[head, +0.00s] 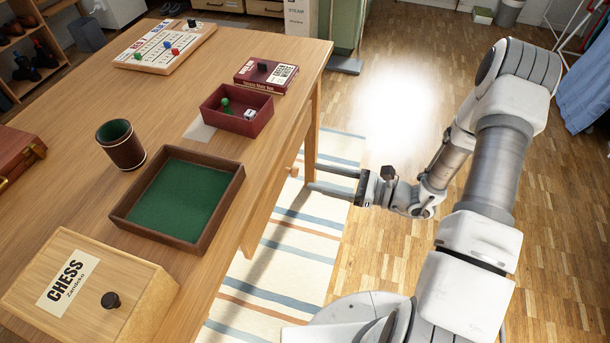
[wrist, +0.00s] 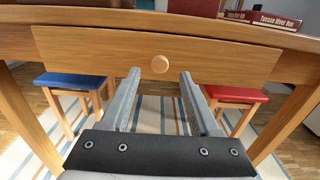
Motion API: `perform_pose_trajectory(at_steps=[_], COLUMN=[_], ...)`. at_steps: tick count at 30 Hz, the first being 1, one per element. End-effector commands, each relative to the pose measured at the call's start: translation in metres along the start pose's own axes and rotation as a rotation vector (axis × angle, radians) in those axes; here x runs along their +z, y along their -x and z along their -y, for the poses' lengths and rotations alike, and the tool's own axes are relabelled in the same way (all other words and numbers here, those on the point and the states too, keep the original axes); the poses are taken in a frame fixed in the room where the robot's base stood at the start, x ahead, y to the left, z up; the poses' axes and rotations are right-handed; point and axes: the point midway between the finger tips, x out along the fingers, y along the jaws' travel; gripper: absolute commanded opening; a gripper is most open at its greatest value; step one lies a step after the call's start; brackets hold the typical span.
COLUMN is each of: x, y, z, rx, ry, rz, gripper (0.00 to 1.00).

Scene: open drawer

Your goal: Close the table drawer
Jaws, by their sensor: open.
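The table (head: 75,150) has a wooden drawer (wrist: 95,55) with a round knob (wrist: 160,64), seen from the front in the wrist view. The tabletop hides the drawer in the head view, and I cannot tell how far it stands out. My gripper (head: 308,178) is open and empty beside the table's right side, below the height of the top. In the wrist view my gripper (wrist: 160,75) points at the drawer front, with its fingertips spread left and right of the knob. The knob shows between them; I see no clear contact.
On the table are a green-lined tray (head: 180,198), a dice cup (head: 120,145), a chess box (head: 85,290) and a red box (head: 237,108). A blue stool (wrist: 72,80) and a red stool (wrist: 235,94) stand beyond the drawer front, low down. A striped rug (head: 285,270) lies below.

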Motion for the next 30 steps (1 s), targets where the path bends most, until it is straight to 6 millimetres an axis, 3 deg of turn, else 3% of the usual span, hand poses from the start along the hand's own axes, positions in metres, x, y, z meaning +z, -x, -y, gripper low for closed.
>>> perform_pose_trajectory(at_steps=[3,9,20,30], x=[-0.002,-0.001,0.000,0.000], y=[-0.021,-0.041,-0.045,-0.045], z=[-0.001,0.000,0.000,0.000], rx=[0.003,0.001,0.000,0.000], ry=[0.001,0.001,0.000,0.000], rz=[0.001,0.000,0.000,0.000], gripper=[0.62,0.62,0.61,0.00])
